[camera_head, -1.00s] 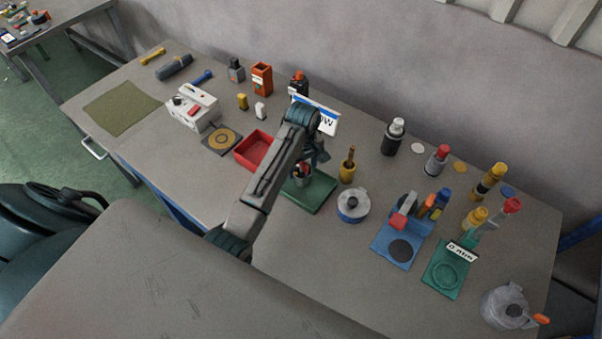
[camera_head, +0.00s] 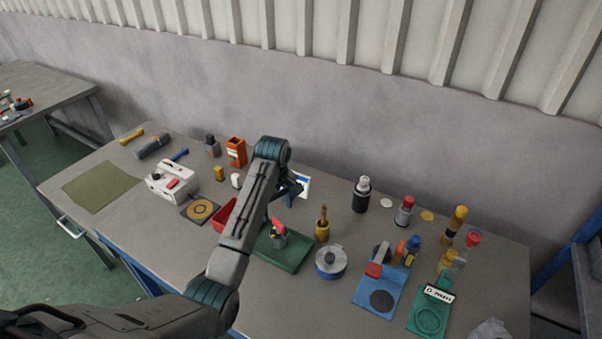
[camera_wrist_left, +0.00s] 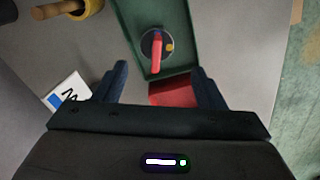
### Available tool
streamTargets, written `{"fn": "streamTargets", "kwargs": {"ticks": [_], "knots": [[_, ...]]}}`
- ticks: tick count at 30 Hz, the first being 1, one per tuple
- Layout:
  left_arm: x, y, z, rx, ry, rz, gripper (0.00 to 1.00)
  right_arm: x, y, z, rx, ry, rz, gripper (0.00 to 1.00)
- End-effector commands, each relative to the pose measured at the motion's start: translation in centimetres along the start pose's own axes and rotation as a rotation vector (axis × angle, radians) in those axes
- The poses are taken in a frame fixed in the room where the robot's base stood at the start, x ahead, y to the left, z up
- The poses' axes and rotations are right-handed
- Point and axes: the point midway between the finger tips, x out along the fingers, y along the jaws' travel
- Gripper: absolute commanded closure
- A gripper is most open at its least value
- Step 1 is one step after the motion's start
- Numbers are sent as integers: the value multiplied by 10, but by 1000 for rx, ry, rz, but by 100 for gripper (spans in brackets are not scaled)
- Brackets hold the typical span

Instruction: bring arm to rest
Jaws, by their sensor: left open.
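My left arm reaches over the workbench (camera_head: 270,290) from the lower left in the head view. Its left gripper (camera_head: 289,192) hangs from the raised wrist, partly hidden behind the arm. In the left wrist view the two dark fingers of this gripper (camera_wrist_left: 162,84) stand apart with nothing held between them. My right gripper is not seen.
A red bin (camera_head: 222,217) is partly hidden by the arm. A white sign (camera_head: 303,186) stands behind the gripper. A wall closes the back.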

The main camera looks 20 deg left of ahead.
Motion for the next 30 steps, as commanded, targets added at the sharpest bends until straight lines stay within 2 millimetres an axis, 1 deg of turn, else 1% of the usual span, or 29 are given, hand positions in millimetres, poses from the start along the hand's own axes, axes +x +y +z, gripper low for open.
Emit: {"fn": "streamTargets", "kwargs": {"ticks": [4,8,11,12,14,15,19,21,23,24,27,30], "knots": [[3,-2,2,6,1,0,36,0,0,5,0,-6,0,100],[21,-19,12,61,15,6,36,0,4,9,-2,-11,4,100],[42,-44,28,148,41,18,36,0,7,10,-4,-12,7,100],[51,-56,36,188,53,23,36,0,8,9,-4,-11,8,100],[63,-75,48,254,73,31,36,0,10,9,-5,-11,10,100],[70,-88,57,298,86,37,36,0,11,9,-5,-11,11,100],[86,-133,87,452,132,52,36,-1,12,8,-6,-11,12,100],[90,-157,104,533,157,59,36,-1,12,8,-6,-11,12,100],[91,-178,119,604,180,64,36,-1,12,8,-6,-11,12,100],[91,-192,128,651,194,66,36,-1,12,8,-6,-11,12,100],[86,-221,150,756,227,73,36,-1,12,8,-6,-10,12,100],[79,-242,165,833,253,77,36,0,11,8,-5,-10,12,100]]}}
